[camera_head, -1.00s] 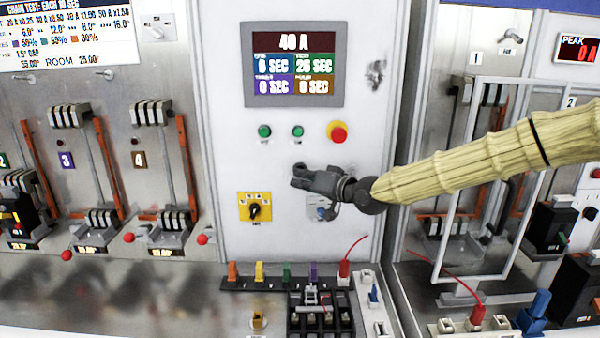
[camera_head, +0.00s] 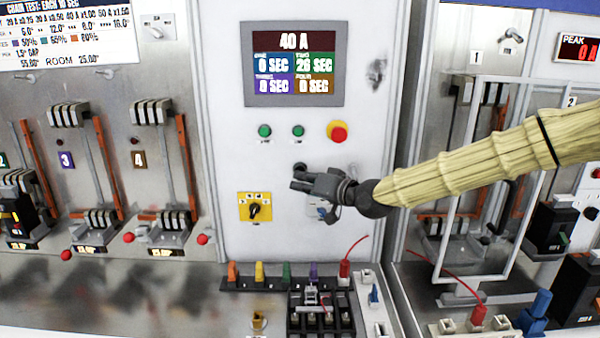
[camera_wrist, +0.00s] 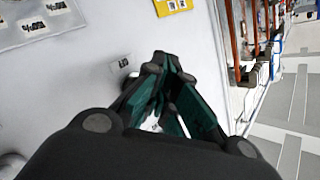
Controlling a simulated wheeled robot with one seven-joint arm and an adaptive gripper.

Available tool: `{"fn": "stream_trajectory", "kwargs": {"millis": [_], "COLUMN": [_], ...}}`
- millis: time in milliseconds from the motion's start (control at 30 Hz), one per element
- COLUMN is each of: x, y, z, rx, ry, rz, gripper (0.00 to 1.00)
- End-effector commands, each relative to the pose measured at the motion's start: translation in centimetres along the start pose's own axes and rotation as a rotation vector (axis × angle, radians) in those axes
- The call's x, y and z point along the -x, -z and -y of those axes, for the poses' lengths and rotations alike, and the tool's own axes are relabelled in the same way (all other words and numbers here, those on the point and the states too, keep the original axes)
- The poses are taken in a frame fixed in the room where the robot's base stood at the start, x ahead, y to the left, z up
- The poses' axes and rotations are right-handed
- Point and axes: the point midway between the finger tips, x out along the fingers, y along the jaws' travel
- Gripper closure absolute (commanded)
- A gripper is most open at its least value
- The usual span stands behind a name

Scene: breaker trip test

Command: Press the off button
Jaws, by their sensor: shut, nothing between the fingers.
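My gripper (camera_head: 297,181) is shut and empty, in front of the white central panel (camera_head: 240,160), below the row of buttons. Its fingers point left. Two green buttons (camera_head: 264,131) (camera_head: 298,131) and a red button on a yellow collar (camera_head: 337,131) sit above it. Their small labels are unreadable. A dark shape (camera_head: 300,167) shows just above my fingertips; I cannot tell whether it is a button. In the wrist view my fingertips (camera_wrist: 160,62) are close to the panel, beside a small dark label (camera_wrist: 124,62). My fingers hide the panel behind them; contact is unclear.
A yellow rotary switch (camera_head: 254,208) is left of and below my gripper. A screen (camera_head: 293,64) reads 40 A. A framed clear door (camera_head: 480,270) stands right, behind my arm. A ledge below holds coloured terminals (camera_head: 286,270) and a red lead.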

Motion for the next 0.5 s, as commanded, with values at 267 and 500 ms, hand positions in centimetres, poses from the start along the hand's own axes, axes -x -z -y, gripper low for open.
{"fn": "stream_trajectory", "kwargs": {"millis": [267, 500], "x": [0.8, 2.0], "y": [-0.6, -1.5], "z": [0.6, 1.5], "rx": [0.001, 0.001], "ry": [0.002, 0.001], "rz": [0.0, 0.001], "gripper": [1.0, 1.0]}}
